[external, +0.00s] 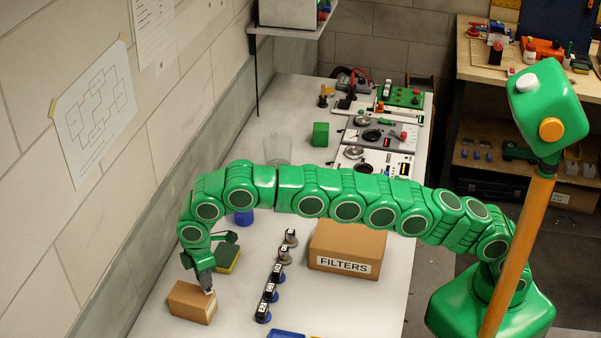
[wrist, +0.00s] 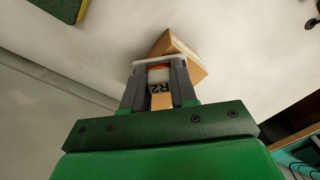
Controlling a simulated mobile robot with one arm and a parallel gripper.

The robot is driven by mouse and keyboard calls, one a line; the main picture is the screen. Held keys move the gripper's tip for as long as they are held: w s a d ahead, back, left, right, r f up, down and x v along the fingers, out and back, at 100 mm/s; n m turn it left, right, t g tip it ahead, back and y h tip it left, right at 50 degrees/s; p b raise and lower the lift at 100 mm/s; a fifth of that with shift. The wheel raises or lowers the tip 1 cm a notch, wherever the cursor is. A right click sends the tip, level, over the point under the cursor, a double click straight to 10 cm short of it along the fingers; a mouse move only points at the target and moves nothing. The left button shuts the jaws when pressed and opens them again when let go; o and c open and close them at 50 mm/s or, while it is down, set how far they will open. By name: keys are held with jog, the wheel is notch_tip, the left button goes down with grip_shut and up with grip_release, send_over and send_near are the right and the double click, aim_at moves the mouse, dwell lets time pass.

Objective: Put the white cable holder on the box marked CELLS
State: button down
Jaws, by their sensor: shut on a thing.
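My gripper (external: 207,286) points down at the right end of a small brown cardboard box (external: 189,301) at the front left of the bench. In the wrist view my gripper (wrist: 155,72) is shut on a white holder (wrist: 158,75) with a red band and a label reading R2. Only a small white bit of the holder shows in the external view. The brown box (wrist: 172,43) shows just beyond the holder in the wrist view. I cannot tell whether the holder touches the box. No CELLS marking is visible on the box.
A larger box marked FILTERS (external: 347,249) stands to the right. Several labelled dark holders with blue or grey bases (external: 270,290) stand in a row between. A green and yellow sponge (external: 227,259) lies behind the small box. The wall runs along the left.

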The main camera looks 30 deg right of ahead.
jog(key=shift+f, duration=0.25)
jog(key=shift+f, duration=0.1)
jog(key=c, duration=0.9)
grip_release()
jog(key=shift+r, duration=3.8)
